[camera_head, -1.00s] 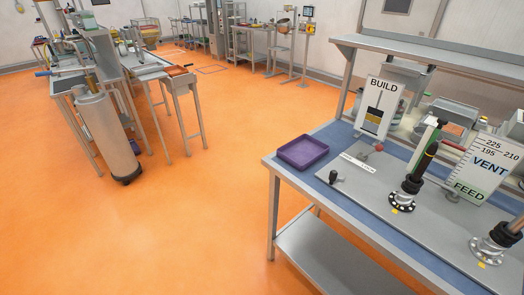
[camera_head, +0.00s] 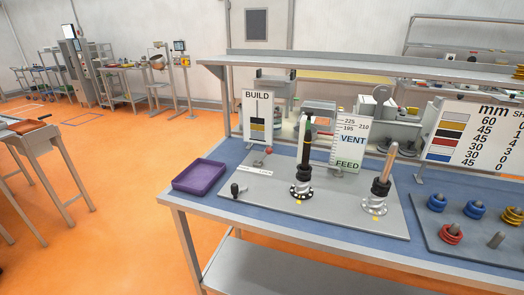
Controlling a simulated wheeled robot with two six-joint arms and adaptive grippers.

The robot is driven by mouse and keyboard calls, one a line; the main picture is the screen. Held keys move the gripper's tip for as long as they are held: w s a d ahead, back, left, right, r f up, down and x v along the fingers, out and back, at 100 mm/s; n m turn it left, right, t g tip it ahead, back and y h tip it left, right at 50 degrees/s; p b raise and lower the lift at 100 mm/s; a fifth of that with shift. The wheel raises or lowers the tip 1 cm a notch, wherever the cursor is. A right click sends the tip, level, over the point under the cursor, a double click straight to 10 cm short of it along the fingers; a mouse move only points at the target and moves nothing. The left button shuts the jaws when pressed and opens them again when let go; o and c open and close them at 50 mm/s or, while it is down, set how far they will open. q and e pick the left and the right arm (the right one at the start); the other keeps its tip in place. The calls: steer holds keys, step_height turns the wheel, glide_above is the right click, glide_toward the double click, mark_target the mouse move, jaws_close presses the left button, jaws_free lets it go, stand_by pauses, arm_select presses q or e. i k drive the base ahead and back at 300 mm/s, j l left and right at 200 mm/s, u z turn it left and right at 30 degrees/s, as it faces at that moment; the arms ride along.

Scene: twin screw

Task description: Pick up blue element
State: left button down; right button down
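Neither of my grippers shows in this view. The board continues past the right edge.
A grey plate (camera_head: 270,203) carries two upright posts, one dark (camera_head: 304,170) and one copper-tipped (camera_head: 380,185). A purple tray (camera_head: 200,177) lies at the bench's left end. A BUILD sign (camera_head: 258,116) and a colour chart (camera_head: 468,135) stand behind. Orange floor lies open to the left.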

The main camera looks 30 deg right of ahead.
mark_target(437, 205)
steer(key=z, duration=1.2)
